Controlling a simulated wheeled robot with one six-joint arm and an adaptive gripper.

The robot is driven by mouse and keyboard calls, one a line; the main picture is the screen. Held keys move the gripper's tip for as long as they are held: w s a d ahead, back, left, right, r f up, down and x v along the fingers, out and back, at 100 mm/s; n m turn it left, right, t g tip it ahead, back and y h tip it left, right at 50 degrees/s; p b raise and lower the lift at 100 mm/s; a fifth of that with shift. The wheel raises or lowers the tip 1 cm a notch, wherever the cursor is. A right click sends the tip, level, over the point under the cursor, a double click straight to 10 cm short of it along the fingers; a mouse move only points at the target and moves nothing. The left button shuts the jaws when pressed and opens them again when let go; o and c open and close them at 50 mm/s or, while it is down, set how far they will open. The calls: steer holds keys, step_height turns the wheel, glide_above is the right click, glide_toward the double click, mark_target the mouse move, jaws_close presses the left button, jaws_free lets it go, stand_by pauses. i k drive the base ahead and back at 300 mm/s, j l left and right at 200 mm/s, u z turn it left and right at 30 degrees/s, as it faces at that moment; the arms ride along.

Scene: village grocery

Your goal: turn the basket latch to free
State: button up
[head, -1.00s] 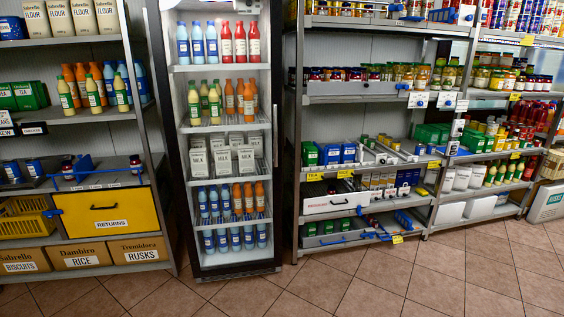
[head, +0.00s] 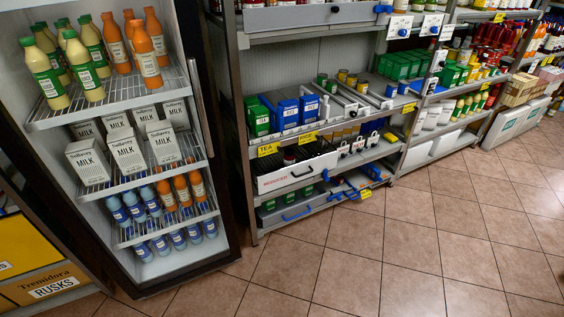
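No part can be told for certain as the basket latch. Several blue fittings show on the lower shelves of the middle rack in the head view: a blue knob (head: 325,175) at the right end of a white-fronted bin (head: 285,178) with red lettering, a blue bar handle (head: 298,213) on the grey drawer below, and blue lever-like parts (head: 372,171) at the right end of the rack. Their exact shape and turn are too small to tell. My gripper is not in view.
A glass-door fridge (head: 203,100) with bottles and milk cartons stands at the left. Part of a yellow drawer front (head: 25,240) shows at the left edge. Shelves (head: 440,100) continue to the right. The tiled floor (head: 400,250) in front is clear.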

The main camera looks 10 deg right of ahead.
mark_target(325, 177)
steer(key=i+j+z, duration=0.25)
steer(key=i, duration=0.15)
steer(key=i+j+z, duration=0.1)
steer(key=i+z, duration=0.15)
steer(key=i, duration=0.15)
steer(key=i+j+u, duration=0.1)
steer(key=i+u, duration=0.2)
steer(key=i, duration=1.4)
